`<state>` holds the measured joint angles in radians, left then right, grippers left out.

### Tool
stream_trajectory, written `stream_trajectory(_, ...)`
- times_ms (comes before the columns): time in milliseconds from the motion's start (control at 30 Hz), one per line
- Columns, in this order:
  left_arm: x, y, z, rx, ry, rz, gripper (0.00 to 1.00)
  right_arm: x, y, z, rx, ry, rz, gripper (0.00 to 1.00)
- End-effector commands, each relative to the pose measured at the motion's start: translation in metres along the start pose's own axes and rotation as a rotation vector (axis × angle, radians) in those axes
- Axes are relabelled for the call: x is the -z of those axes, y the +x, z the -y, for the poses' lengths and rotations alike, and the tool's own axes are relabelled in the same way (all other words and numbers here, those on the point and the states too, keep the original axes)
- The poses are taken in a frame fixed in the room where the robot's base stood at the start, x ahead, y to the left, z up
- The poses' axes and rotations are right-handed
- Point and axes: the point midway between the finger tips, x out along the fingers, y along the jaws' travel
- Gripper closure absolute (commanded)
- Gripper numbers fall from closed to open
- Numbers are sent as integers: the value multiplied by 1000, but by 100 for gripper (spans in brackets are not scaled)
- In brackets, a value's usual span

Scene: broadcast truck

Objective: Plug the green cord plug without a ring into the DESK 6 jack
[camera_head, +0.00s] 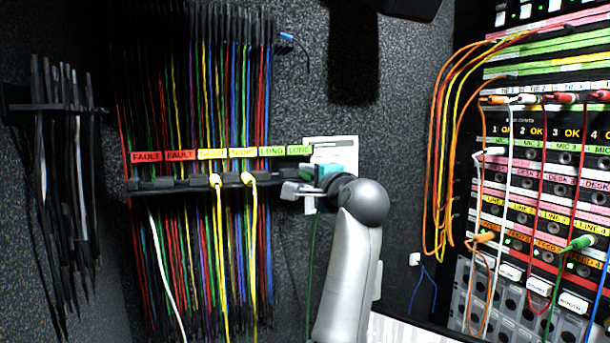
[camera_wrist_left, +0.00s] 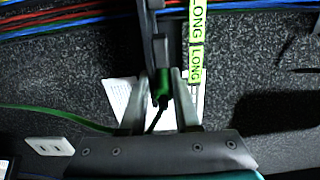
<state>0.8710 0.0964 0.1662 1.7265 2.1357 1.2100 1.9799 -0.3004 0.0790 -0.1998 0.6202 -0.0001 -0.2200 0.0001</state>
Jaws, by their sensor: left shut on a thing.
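My left gripper (camera_head: 312,189) is at the right end of the cord rack, by the LONG labels. In the left wrist view its fingers (camera_wrist_left: 160,108) are closed around a green plug (camera_wrist_left: 163,88), which is at the dark rack bar. Its green cord (camera_head: 315,262) hangs below the gripper. Whether this plug has a ring is too small to tell. Another green plug (camera_head: 582,242) sits in the lower part of the jack panel at the right. The pink DESK label strip (camera_head: 526,172) crosses that panel, but I cannot make out DESK 6. My right gripper is not in view.
The rack bar (camera_head: 165,184) holds hanging cords, with two yellow plugs (camera_head: 249,180) standing out. Orange cords (camera_head: 440,150) loop beside the panel, and white and red cords hang across its front. The dark wall between rack and panel is mostly free.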

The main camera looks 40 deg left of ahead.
Motion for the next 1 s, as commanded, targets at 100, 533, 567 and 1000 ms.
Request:
stream_trajectory(100,-1,-1,9,22,-6,-1,100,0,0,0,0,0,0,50)
stream_trajectory(533,-2,-1,10,24,-6,0,100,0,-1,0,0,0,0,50)
stream_trajectory(567,-2,-1,10,24,-6,0,100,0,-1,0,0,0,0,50)
stream_trajectory(1000,-1,0,6,15,-4,0,28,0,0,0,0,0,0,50)
